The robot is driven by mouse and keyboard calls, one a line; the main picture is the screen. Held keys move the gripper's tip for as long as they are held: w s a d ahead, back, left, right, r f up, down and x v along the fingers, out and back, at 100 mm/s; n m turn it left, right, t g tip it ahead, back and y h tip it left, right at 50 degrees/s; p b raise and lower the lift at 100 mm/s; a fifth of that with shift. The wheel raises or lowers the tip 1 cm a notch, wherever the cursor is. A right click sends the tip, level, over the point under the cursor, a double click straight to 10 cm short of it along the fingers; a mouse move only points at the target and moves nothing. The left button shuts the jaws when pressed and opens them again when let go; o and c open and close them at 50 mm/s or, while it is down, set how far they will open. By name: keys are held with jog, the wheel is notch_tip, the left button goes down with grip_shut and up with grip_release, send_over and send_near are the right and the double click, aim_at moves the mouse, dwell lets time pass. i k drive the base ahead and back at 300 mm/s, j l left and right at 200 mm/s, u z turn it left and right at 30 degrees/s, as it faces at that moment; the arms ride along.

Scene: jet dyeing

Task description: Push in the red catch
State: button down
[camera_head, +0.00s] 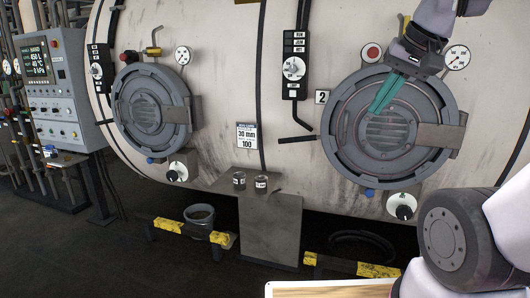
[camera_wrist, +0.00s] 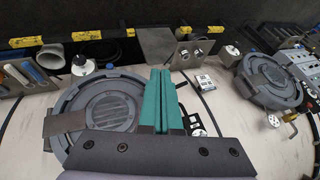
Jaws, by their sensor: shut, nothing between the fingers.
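My gripper (camera_head: 377,109) has teal fingers, pressed together and empty. In the head view they lie across the upper part of that door, below and right of the catch, pointing down and left. The wrist view shows the closed fingers (camera_wrist: 160,72) over the door (camera_wrist: 105,108), with the picture turned over. I cannot make out the red catch there; my gripper body covers the lower part.
A gauge (camera_head: 457,57) stands right of my wrist, and a black switch box (camera_head: 294,66) left of the catch. A dark handle (camera_head: 296,139) sticks out left of the door. A second round door (camera_head: 150,112) and a control panel (camera_head: 52,85) are further left.

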aim_at(371, 53)
jog(key=l+u, duration=0.15)
jog(key=l, duration=0.45)
jog(key=l+u, duration=0.1)
jog(key=l, duration=0.5)
jog(key=l+u, duration=0.15)
jog(key=l, duration=0.45)
jog(key=l+u, duration=0.1)
jog(key=l, duration=0.5)
jog(key=l+u, duration=0.15)
jog(key=l, duration=0.45)
jog(key=k+l+u, duration=0.15)
jog(key=l, duration=0.4)
jog(key=l+u, duration=0.1)
jog(key=l, duration=0.5)
jog(key=k, duration=0.05)
